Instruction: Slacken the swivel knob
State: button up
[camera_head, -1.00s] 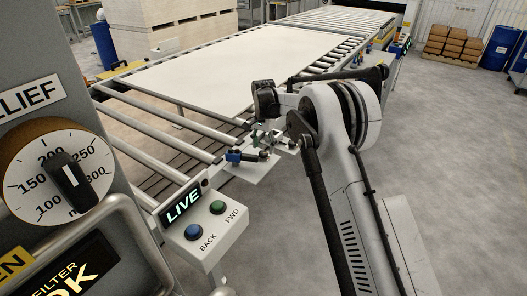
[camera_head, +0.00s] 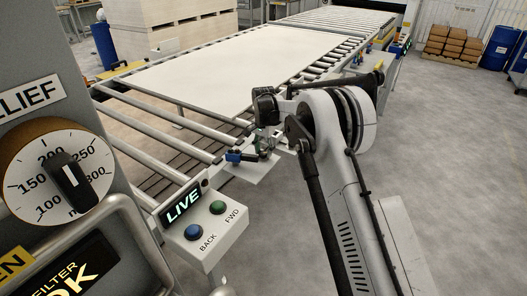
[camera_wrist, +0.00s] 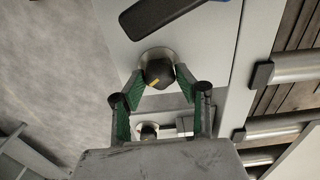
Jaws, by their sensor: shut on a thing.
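A round black knob with a yellow mark (camera_wrist: 158,74) sits on a pale metal collar on a light grey plate in the wrist view; I take it as the swivel knob. My gripper (camera_wrist: 160,78) has its two green-padded fingers on either side of the knob, closed on it. In the head view, my gripper (camera_head: 263,146) is low over the small grey bracket plate (camera_head: 248,174) beside the conveyor, and its fingers mostly hide the knob there.
A dark handle with a blue part (camera_wrist: 165,14) lies close to the knob; the blue part also shows in the head view (camera_head: 234,157). Conveyor rollers (camera_head: 172,146) and a white sheet (camera_head: 215,75) lie behind. A BACK/FWD button box (camera_head: 208,238) stands in front.

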aim_at(263, 152)
jog(key=shift+n+b, duration=0.35)
jog(key=shift+n, duration=0.05)
jog(key=n+b, duration=0.1)
jog(key=n, duration=0.1)
jog(key=shift+n+b, duration=0.3)
jog(key=shift+b, duration=0.05)
jog(key=shift+a+n+b, duration=0.1)
jog(key=shift+n+b, duration=0.65)
jog(key=shift+n, duration=1.05)
jog(key=o, duration=1.1)
jog(key=shift+o, duration=0.2)
jog(key=shift+r, duration=0.15)
notch_tip(263, 152, up, 12)
